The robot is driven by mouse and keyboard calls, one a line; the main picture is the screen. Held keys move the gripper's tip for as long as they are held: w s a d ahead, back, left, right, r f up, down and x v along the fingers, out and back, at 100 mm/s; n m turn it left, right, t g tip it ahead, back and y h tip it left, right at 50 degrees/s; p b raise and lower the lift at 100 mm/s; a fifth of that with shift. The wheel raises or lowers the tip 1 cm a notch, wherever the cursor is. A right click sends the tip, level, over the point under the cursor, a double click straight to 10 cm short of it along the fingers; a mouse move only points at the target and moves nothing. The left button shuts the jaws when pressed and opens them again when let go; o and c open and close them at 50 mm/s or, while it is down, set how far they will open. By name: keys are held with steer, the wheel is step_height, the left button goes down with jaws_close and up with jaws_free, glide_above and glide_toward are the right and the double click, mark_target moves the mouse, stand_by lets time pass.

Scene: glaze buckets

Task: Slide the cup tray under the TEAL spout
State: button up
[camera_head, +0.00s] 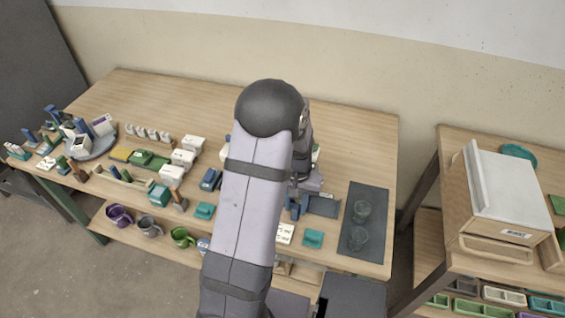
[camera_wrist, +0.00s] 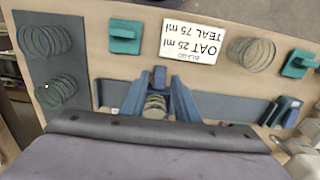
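My gripper (camera_wrist: 159,80) shows at the centre of the wrist view. Its two blue-grey fingers stand on either side of a small blue upright piece (camera_wrist: 159,76); whether they touch it is unclear. A ringed, glass-like round thing (camera_wrist: 155,106) shows between the fingers. A long dark-blue strip (camera_wrist: 225,107), possibly the tray or its track, runs across behind the fingers. Its dark plate end shows in the head view (camera_head: 323,206). My arm hides much of this area there. I cannot clearly make out the cup tray or the teal spout.
A card (camera_wrist: 192,41) reads "OAT 25 ml, TEAL 75 ml". Teal blocks (camera_wrist: 125,36) (camera_wrist: 299,63) flank it, with a clear ringed cup (camera_wrist: 251,53) to its right. Two clear cups (camera_head: 361,211) (camera_head: 358,238) stand on a dark mat (camera_head: 372,193). The back of the table is clear.

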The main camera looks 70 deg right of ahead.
jaws_close()
steer(key=shift+w, duration=0.15)
steer(key=shift+w+p, duration=0.35)
steer(key=shift+w, duration=3.3)
steer(key=shift+o, duration=0.2)
jaws_free()
